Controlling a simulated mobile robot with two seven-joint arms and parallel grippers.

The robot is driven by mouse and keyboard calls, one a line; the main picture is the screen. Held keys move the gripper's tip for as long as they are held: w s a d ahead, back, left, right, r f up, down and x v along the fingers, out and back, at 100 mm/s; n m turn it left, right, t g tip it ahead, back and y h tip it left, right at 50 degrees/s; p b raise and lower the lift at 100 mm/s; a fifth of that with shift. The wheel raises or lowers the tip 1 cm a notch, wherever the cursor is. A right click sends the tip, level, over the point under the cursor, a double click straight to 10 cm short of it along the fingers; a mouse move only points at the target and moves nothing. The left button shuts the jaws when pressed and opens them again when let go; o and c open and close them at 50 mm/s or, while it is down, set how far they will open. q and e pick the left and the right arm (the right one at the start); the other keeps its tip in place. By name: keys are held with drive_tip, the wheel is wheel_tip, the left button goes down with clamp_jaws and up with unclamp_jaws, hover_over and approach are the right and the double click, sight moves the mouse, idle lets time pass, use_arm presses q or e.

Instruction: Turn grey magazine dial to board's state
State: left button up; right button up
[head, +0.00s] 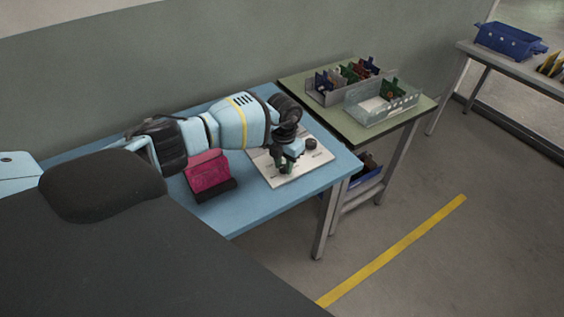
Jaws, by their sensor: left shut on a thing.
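A white panel (318,159) lies on the blue table, with small dark markings on its face. One dark round dial (311,144) stands on its right part, clear of my gripper. My left gripper (286,168) reaches down over the middle of the panel from the left. It is shut on a small dark dial at the panel, mostly hidden by the fingers. Which way that dial points is too small to tell. Two grey magazines, a rear one (325,98) and a front one (372,118), hold coloured boards on the green-topped table. My right gripper is out of view.
A pink block (207,173) on a dark base stands left of the panel, below my left arm. The blue table (240,214) is bare along its front. A blue bin (508,39) sits on a far right bench. A yellow line (395,248) crosses the open floor.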

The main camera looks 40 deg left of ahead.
sight(284, 167)
use_arm(q)
drive_tip(key=shift+n, duration=0.6)
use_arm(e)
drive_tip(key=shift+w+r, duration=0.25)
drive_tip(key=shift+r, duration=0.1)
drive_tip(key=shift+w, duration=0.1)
use_arm(q)
drive_tip(key=o, duration=1)
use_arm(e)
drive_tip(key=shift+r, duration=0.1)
use_arm(q)
wheel_tip(284, 167, up, 7)
drive_tip(key=shift+f+p, duration=0.2)
drive_tip(key=shift+p, duration=0.3)
drive_tip(key=shift+r, duration=0.6)
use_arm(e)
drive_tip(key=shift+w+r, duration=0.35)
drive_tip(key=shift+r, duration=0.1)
use_arm(q)
drive_tip(key=shift+d, duration=0.1)
